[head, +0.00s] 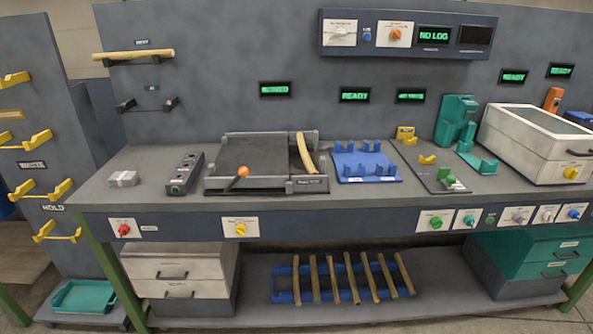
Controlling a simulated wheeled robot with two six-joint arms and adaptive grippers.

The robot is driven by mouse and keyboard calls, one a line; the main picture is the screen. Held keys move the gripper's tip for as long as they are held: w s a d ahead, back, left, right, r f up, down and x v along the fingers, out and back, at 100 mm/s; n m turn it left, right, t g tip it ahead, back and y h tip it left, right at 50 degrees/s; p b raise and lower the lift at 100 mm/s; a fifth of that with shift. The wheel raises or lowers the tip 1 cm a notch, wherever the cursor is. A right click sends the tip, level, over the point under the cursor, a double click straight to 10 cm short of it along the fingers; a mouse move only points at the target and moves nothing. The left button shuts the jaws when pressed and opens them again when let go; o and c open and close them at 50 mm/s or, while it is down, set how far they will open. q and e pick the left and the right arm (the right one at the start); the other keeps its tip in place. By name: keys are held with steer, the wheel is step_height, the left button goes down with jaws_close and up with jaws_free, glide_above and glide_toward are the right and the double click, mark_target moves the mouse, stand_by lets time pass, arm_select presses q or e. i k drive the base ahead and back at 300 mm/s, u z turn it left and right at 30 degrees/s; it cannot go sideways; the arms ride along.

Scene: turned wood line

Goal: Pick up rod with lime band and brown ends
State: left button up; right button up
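Several wooden rods (350,278) lie side by side in a blue rack (283,270) on the lower shelf, under the bench. Their bands and end colours are too small to read surely, so I cannot tell which one has a lime band and brown ends. Another rod (135,55) rests across a wall holder at the upper left. A short, light wooden piece (305,153) leans in the grey machine on the bench. Neither of my grippers is in view.
The bench (130,190) carries a grey machine (260,185) with an orange-knobbed lever, a blue fixture (366,165), teal stands and a white lidded box (535,150). White drawers (180,270) and teal drawers (530,262) flank the rack. Yellow hooks (40,190) are at the left.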

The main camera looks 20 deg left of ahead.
mark_target(309, 166)
steer(key=u, duration=0.1)
steer(key=k, duration=0.45)
steer(key=z, duration=0.95)
steer(key=i, duration=2.2)
steer(key=u, duration=0.95)
